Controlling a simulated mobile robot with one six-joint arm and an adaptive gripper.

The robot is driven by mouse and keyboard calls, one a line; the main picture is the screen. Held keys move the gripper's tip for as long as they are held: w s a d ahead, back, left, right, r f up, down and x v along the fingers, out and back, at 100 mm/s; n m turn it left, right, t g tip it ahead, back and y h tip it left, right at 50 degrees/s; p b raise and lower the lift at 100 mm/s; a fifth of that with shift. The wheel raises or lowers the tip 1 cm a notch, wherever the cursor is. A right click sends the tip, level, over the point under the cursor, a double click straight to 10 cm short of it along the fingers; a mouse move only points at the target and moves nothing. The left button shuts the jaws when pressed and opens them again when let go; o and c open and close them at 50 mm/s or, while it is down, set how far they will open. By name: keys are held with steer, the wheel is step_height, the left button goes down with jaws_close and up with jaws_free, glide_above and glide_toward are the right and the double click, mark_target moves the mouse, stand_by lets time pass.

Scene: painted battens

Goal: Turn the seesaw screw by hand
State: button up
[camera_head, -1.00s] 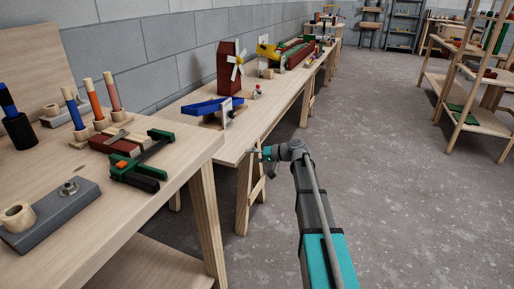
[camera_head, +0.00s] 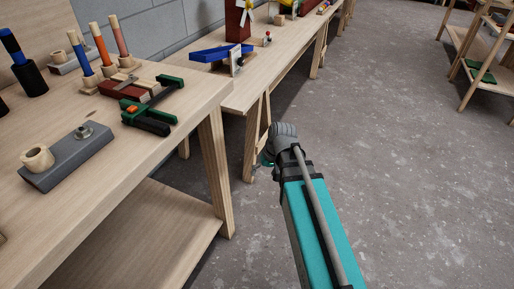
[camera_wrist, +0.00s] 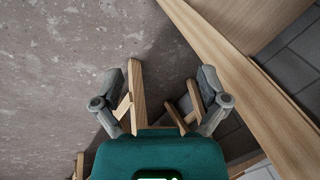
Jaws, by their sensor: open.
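The seesaw is a blue beam (camera_head: 212,52) on a wooden base on the farther bench. It lies tilted, with its right end higher. A pale upright plate (camera_head: 236,61) stands at its right side; the screw is too small to make out. My gripper (camera_head: 267,161) is low beside that bench's front legs, below its top and well apart from the seesaw. It is mostly hidden behind my wrist. In the wrist view, my gripper (camera_wrist: 170,88) is open and empty, with floor and wooden parts beyond its fingers. The seesaw is not in the wrist view.
The near bench (camera_head: 110,170) holds a green-and-black clamp (camera_head: 150,108), a grey block with a wooden ring (camera_head: 68,156) and several upright tools. A red windmill (camera_head: 238,22) stands behind the seesaw. Bare floor (camera_head: 400,170) lies right of my arm.

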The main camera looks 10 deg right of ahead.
steer(key=s+d+h, duration=0.2)
steer(key=s+h, duration=0.1)
steer(key=s, duration=0.3)
steer(key=shift+s+d+f+g, duration=0.15)
steer(key=shift+s+f+g, duration=0.15)
steer(key=shift+g, duration=0.1)
